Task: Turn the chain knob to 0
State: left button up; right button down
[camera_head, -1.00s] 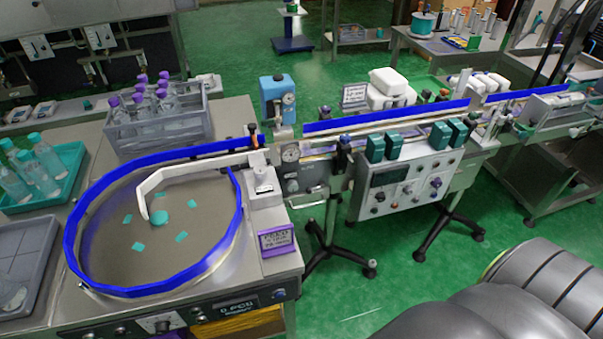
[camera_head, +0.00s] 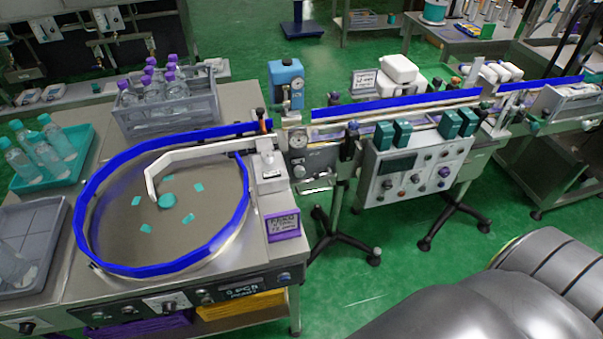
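The control box (camera_head: 408,165) under the conveyor has a dark display and several small knobs on its front, including a dark knob (camera_head: 388,184), a middle knob (camera_head: 416,179) and a purple-tinted knob (camera_head: 444,172). More knobs sit on the front panel (camera_head: 190,302) of the rotary table, at the lower left. The labels are too small to read, so I cannot tell which one is the chain knob or where any knob points. Neither of my grippers shows. Large grey rounded parts at the lower right look like my own arm.
The blue-rimmed rotary table (camera_head: 82,247) stands at left, holding small teal pieces. Beside it are a grey crate (camera_head: 168,118) of purple-capped bottles and a teal tray (camera_head: 75,172) of bottles. Black tripod feet (camera_head: 372,257) stand below the conveyor. Green floor in front is clear.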

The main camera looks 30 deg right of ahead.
aim_at(299, 171)
jog(key=k+l+z, duration=0.15)
jog(key=l, duration=0.55)
jog(key=k+l+z, duration=0.15)
jog(key=l, duration=0.6)
jog(key=l+z, duration=0.15)
jog(key=l, duration=0.55)
